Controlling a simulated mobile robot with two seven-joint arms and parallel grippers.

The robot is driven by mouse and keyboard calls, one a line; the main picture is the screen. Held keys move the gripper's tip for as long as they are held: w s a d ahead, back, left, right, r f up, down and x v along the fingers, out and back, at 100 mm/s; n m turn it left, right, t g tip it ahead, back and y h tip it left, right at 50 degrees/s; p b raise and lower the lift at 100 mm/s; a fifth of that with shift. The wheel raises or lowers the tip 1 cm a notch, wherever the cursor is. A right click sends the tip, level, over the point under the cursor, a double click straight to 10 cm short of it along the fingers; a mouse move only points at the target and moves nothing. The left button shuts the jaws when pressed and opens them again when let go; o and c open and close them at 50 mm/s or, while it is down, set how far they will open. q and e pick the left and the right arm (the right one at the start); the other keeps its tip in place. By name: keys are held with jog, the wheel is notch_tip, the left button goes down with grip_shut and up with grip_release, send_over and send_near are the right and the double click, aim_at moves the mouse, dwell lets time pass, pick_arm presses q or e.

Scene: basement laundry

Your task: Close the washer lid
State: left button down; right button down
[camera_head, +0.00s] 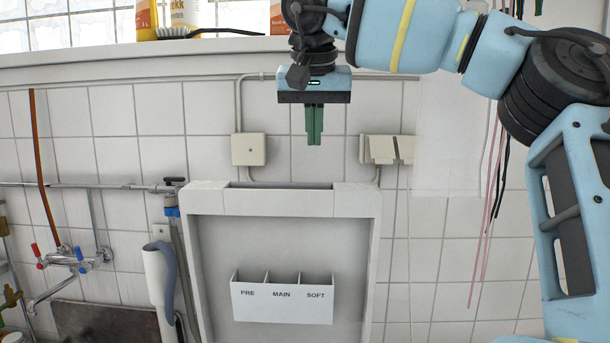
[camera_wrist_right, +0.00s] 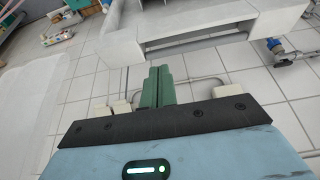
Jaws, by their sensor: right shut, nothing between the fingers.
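The washer lid (camera_head: 200,260) stands upright and open against the tiled wall. It is a white frame with a recessed inner face and a detergent tray (camera_head: 282,300) marked PRE, MAIN and SOFT. My right gripper (camera_head: 315,140) hangs above the lid's top edge, fingers pointing down. Its green fingers are shut together with nothing between them, and a gap shows between them and the lid. In the right wrist view the shut fingers (camera_wrist_right: 157,72) point towards the white lid (camera_wrist_right: 215,22). The washer's body is out of view. My left gripper is not in view.
A ledge (camera_head: 150,68) with bottles and a brush runs above, under the window. A wall tap (camera_head: 75,258) and a pipe with a blue valve are left of the lid. Junction boxes (camera_head: 248,149) are on the wall behind. Thin cords hang at the right.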

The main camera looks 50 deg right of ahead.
send_over(314, 212)
jog(key=d, duration=0.1)
jog(key=f, duration=0.9)
jog(key=shift+w+f+p, duration=0.15)
jog(key=shift+w+p, duration=0.15)
jog(key=shift+w, duration=0.1)
